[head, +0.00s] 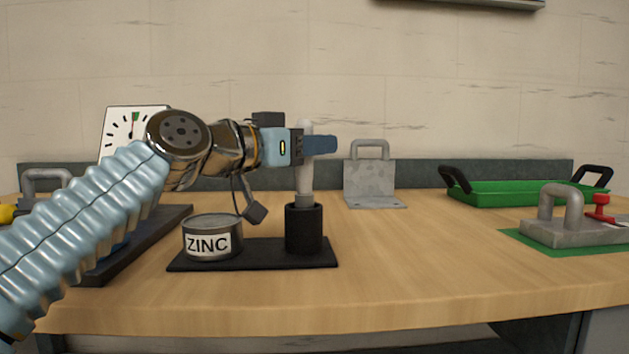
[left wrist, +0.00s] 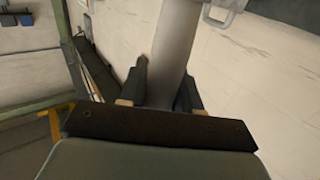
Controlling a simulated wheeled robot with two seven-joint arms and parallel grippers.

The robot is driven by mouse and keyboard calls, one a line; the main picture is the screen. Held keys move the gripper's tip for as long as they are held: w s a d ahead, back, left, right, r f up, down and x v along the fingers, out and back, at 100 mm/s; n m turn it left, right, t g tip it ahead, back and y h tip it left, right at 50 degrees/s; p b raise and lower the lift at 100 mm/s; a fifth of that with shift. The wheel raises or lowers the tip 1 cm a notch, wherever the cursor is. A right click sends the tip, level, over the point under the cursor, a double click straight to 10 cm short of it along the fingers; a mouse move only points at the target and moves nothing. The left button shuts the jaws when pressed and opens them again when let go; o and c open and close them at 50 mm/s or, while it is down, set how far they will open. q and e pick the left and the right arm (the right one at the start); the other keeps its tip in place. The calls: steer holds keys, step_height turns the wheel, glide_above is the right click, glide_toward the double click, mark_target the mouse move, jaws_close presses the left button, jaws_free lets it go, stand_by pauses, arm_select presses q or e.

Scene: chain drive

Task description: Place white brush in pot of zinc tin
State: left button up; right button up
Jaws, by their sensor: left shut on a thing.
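The white brush (head: 305,177) stands upright with its lower end in or just over the black cylindrical pot (head: 304,229); the pot's rim hides its bottom. My left gripper (head: 305,145) is shut on the upper part of the brush, which also shows between the fingers in the left wrist view (left wrist: 173,50). The zinc tin (head: 212,237), a grey round tin with a "ZINC" label, sits left of the pot on the same black base (head: 255,258). My right gripper is in neither view.
A grey metal bracket with a handle (head: 370,180) stands behind, right of the brush. A green tray with black handles (head: 520,193) and a grey block with a handle (head: 565,229) are at the right. A dial gauge (head: 127,125) stands behind my left arm. The front middle of the table (head: 400,275) is clear.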

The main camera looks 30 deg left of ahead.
mark_target(312, 163)
arm_select(q)
steer(key=shift+f+b, duration=0.3)
steer(key=shift+f, duration=1.1)
steer(key=shift+f+b, duration=0.25)
steer(key=shift+b, duration=0.05)
steer(key=o, duration=1.1)
steer(key=shift+r, duration=0.1)
steer(key=shift+c, duration=0.2)
steer(key=shift+r+p, duration=0.2)
steer(key=shift+p, duration=0.1)
steer(key=b+v, duration=0.1)
steer(key=v, duration=1.1)
